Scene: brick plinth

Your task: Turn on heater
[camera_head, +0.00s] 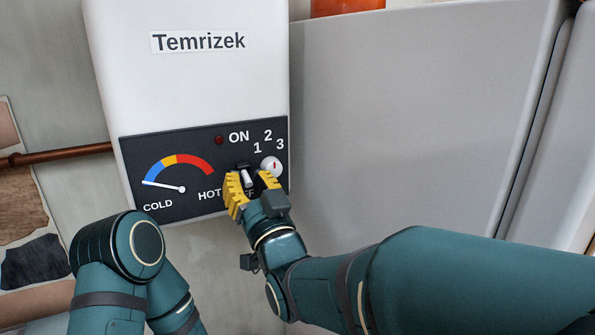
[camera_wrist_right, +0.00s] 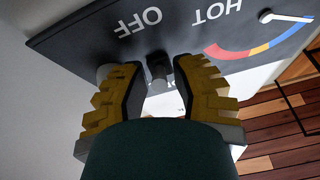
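The heater (camera_head: 190,85) is a white box marked Temrizek with a dark control panel (camera_head: 135,160). A small toggle switch (camera_head: 248,179) sits between the ON and OFF labels; its lever appears to point down towards OFF. A dull red lamp (camera_head: 219,140) is left of ON. My right gripper (camera_head: 247,184) has its yellow fingers apart, one on each side of the switch. In the right wrist view, the gripper (camera_wrist_right: 161,76) is open and the switch (camera_wrist_right: 158,67) shows between its fingertips, with gaps beside it. My left gripper is out of view.
A white round knob (camera_head: 271,165) marked 1, 2, 3 is close to the right finger. The gauge needle (camera_head: 164,186) points to COLD. A copper pipe (camera_head: 60,154) meets the heater at left, and a large pale cabinet (camera_head: 410,110) stands at right.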

